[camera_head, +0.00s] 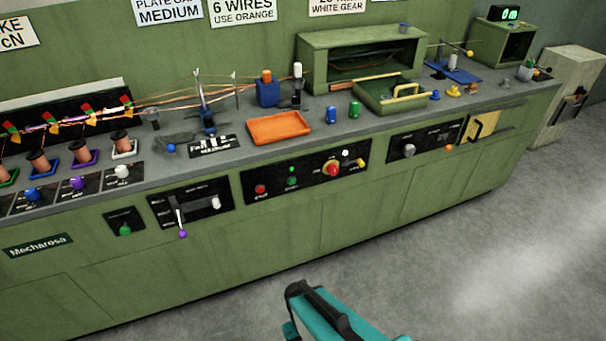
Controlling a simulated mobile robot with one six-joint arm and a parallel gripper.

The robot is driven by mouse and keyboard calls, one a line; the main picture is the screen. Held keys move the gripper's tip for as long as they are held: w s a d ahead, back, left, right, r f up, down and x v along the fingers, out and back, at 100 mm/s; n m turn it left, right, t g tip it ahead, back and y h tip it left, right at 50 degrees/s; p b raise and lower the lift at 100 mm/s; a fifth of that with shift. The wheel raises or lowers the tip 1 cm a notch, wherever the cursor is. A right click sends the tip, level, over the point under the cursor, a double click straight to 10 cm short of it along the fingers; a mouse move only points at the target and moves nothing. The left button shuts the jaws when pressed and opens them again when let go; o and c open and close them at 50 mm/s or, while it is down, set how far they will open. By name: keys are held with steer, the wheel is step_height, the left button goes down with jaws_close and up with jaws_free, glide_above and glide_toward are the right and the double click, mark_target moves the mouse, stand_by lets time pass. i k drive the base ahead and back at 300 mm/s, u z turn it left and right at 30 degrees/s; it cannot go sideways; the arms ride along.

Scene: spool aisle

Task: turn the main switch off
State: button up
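A red rotary knob on a yellow plate (332,168) sits on the black panel (305,173) in the middle of the green bench front. It looks like the main switch; the small labels around it are too blurred to read, and I cannot tell its setting. Part of my teal and black arm (335,315) shows at the bottom edge, apart from the bench and below the panel. My gripper's fingers cannot be made out, so nothing shows of whether they hold anything.
On the same panel are a red button (260,189), green buttons (291,176) and a white knob (346,153). A lever panel (191,203) is to the left and a dark panel with a knob (425,139) to the right. Grey floor (480,260) in front is clear.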

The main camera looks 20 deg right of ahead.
mark_target(332, 169)
steer(key=u, duration=0.45)
steer(key=k, duration=1.35)
steer(key=u, duration=0.55)
steer(key=i, duration=0.8)
steer(key=u, duration=0.2)
